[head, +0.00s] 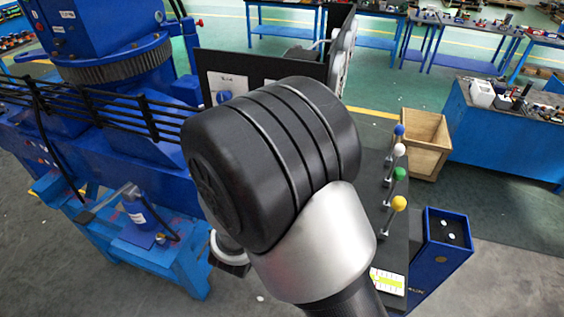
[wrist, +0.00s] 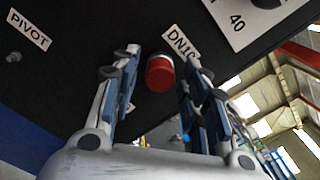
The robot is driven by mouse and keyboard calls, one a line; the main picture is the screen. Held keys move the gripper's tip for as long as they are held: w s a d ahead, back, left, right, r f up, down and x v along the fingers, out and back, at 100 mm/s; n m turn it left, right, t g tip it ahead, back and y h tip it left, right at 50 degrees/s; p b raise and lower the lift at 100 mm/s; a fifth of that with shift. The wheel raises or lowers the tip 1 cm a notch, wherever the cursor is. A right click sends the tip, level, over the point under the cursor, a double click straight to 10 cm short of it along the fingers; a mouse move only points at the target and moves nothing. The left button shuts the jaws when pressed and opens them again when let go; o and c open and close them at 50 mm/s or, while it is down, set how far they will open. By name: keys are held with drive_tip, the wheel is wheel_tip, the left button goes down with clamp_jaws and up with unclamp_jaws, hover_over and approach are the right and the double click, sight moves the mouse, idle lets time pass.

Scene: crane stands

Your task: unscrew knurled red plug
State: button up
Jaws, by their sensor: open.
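In the wrist view the red plug (wrist: 160,76) sits on the underside of a dark panel (wrist: 80,62), beside a white label partly covered by my right finger. My gripper (wrist: 161,60) is open, with one finger on each side of the plug. A gap shows between the plug and each finger, so it is not clasped. The plug's knurling is too small to make out. In the head view my own arm fills the middle, and neither my gripper nor the plug can be seen.
A label reading PIVOT (wrist: 29,29) and a plate marked 40 (wrist: 245,18) are on the panel. In the head view, levers with coloured balls, one yellow (head: 399,203), stand right of my arm. A blue box (head: 445,246) and wooden crate (head: 424,143) are beyond.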

drive_tip(key=m+b, duration=1.2)
drive_tip(key=b, duration=0.3)
drive_tip(key=shift+m, duration=0.4)
drive_tip(key=shift+f+b, duration=0.1)
drive_tip(key=shift+b, duration=0.2)
drive_tip(key=shift+c, duration=0.3)
clamp_jaws()
drive_tip(key=shift+s, duration=0.1)
